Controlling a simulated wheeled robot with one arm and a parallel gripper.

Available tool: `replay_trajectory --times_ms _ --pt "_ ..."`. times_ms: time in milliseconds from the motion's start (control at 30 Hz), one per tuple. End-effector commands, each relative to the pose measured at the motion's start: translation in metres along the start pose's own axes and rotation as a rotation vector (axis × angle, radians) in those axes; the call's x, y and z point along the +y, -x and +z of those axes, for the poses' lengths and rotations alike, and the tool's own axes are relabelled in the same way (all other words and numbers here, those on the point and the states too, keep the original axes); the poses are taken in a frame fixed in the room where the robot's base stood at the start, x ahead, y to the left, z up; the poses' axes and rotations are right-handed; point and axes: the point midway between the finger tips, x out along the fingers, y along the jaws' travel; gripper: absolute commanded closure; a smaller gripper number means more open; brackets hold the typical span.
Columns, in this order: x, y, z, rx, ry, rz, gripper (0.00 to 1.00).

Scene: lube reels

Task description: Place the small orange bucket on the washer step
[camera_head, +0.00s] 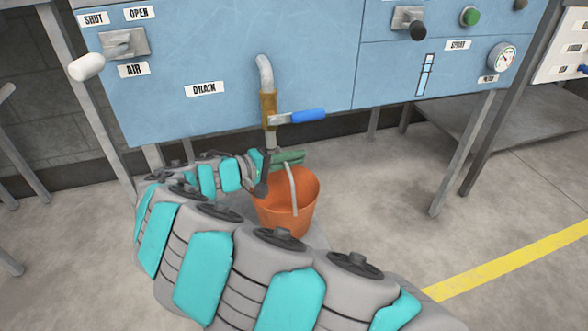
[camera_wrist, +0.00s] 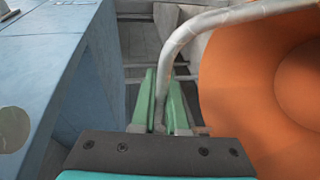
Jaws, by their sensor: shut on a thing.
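The orange bucket (camera_head: 274,217) is upright below the drain tap of the blue panel, in the middle of the head view. It also fills the right side of the wrist view (camera_wrist: 240,100). My gripper (camera_head: 290,158), with green fingers, is shut on the bucket's grey wire handle (camera_head: 293,188). In the wrist view the handle (camera_wrist: 190,32) curves down between the fingers (camera_wrist: 163,98). I cannot tell whether the bucket hangs or rests on something, as my arm hides its lower front. I cannot make out the washer step in either view.
The blue panel (camera_head: 215,65) carries a drain tap with a brass valve (camera_head: 268,108) and blue lever (camera_head: 308,116) close above the bucket. Table legs (camera_head: 462,165) stand at the right. The concrete floor (camera_head: 385,210) is open there, crossed by a yellow line (camera_head: 520,260).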

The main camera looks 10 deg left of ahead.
Motion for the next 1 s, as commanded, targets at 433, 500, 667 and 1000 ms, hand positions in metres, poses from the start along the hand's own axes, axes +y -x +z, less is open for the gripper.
replay_trajectory --times_ms 433,500,667,1000 --pt "-0.033 -0.006 0.001 0.001 -0.001 0.001 1.00" --pt "-0.033 -0.006 0.001 0.001 -0.001 0.001 1.00" --pt "-0.037 -0.007 0.002 0.000 -0.001 0.001 1.00" --pt "-0.036 -0.006 0.002 0.000 -0.001 0.001 0.58"
